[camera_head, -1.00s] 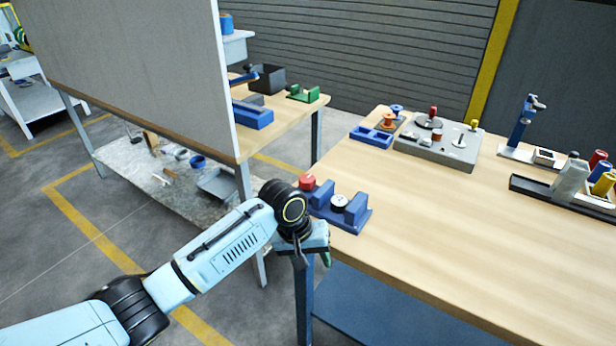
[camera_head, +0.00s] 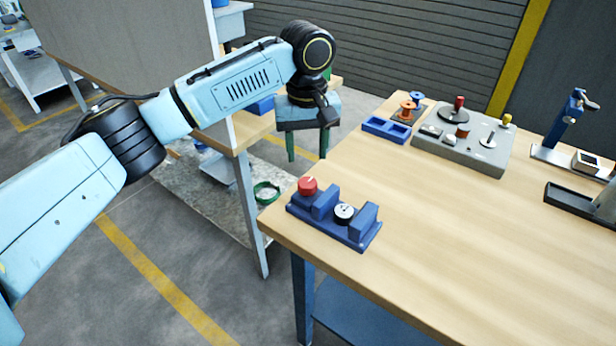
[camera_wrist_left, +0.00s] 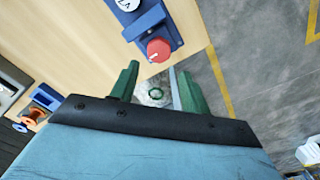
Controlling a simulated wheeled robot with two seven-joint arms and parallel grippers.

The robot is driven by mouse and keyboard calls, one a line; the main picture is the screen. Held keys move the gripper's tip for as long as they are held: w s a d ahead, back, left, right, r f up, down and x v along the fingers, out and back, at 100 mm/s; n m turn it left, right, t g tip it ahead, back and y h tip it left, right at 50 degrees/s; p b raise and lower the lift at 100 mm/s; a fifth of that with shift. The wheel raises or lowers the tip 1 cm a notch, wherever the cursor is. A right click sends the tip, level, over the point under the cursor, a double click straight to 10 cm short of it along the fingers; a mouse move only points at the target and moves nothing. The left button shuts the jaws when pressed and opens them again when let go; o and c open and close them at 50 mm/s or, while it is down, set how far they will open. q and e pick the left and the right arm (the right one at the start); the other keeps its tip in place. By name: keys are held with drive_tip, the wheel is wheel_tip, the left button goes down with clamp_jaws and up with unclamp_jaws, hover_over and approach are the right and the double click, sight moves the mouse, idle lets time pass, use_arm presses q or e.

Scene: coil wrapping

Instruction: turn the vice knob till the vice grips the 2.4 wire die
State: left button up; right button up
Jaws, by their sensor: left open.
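The blue vice (camera_head: 318,232) sits at the table's near left corner, its red knob (camera_head: 307,186) at the left end. A round die with a white top and dark mark (camera_head: 344,212) stands between its two blue jaws; I cannot tell whether both touch it. My left gripper (camera_head: 307,152) is open and empty, green fingers pointing down, above and beyond the knob. In the left wrist view the knob (camera_wrist_left: 158,50) shows just past the gap between the fingers (camera_wrist_left: 156,84), apart from them; the die (camera_wrist_left: 127,4) is cut by the top edge. My right gripper is out of view.
The table right of the vice is clear. A green ring (camera_head: 266,192) lies on a lower shelf left of the table.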

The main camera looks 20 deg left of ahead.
sight(307, 182)
use_arm(q)
wheel_tip(307, 182, down, 7)
drive_tip(key=shift+w+r+b, duration=0.1)
drive_tip(key=shift+b, duration=0.3)
drive_tip(key=shift+f, duration=0.7)
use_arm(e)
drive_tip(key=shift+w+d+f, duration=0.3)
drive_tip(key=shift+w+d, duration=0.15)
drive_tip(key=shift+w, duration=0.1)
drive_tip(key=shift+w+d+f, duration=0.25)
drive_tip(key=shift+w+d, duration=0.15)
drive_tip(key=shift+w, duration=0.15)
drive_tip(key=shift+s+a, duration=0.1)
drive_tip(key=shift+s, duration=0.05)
